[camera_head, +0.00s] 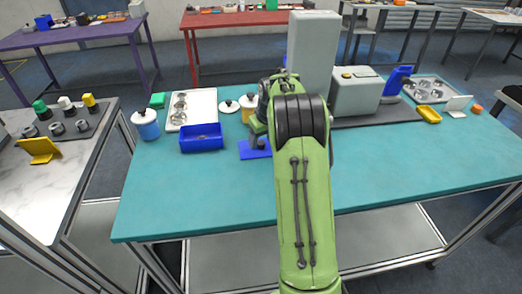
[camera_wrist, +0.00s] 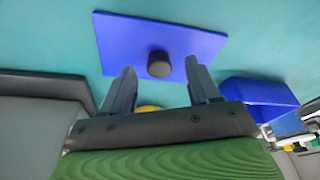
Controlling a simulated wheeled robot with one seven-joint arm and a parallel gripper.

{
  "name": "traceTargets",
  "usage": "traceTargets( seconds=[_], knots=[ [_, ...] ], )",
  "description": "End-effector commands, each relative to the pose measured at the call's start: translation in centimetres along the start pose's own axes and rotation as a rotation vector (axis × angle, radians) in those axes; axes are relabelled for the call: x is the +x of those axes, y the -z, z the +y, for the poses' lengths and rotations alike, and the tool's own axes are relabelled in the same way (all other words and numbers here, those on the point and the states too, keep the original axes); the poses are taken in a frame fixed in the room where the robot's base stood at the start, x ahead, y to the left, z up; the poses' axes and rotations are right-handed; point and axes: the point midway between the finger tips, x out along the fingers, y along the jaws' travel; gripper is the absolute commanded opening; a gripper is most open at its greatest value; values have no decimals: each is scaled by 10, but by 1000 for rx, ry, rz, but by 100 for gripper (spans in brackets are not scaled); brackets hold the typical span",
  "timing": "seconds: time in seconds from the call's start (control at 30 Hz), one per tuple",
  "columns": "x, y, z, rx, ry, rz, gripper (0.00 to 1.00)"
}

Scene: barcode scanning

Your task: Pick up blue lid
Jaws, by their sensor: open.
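The blue lid (camera_head: 255,150) is a flat rectangular plate lying on the teal table, partly hidden by my arm in the head view. In the wrist view the blue lid (camera_wrist: 160,38) shows a round dark knob (camera_wrist: 159,64) at its middle. My gripper (camera_wrist: 161,80) is open, with one finger on each side of the knob in that view and nothing held. Whether the fingers are level with the knob cannot be told. In the head view my gripper (camera_head: 256,130) is just above the lid, mostly covered by my arm.
An open blue box (camera_head: 201,139) stands left of the lid. Behind are a white tray (camera_head: 205,98), a white lid (camera_head: 229,106) and a yellow container (camera_head: 247,114). A grey machine (camera_head: 353,92) stands to the right. The table front is clear.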

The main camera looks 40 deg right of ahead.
Motion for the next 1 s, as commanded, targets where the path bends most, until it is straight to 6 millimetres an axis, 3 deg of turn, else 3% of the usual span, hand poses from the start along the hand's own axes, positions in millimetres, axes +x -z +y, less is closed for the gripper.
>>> traceTargets(
  seconds=[0.07, 0.27, 0.6, 0.67, 0.87, 1.0],
  knots=[
    [13, -1, 0, 1, 0, -1, 61],
    [13, 0, 1, 1, -1, 0, 59],
    [12, 0, 1, 1, -1, 0, 7],
    [12, 0, 1, 1, -1, 0, 0],
    [11, 0, 1, 1, -1, 1, 0],
    [-10, 6, 1, 0, -3, 5, 0]
  ],
)
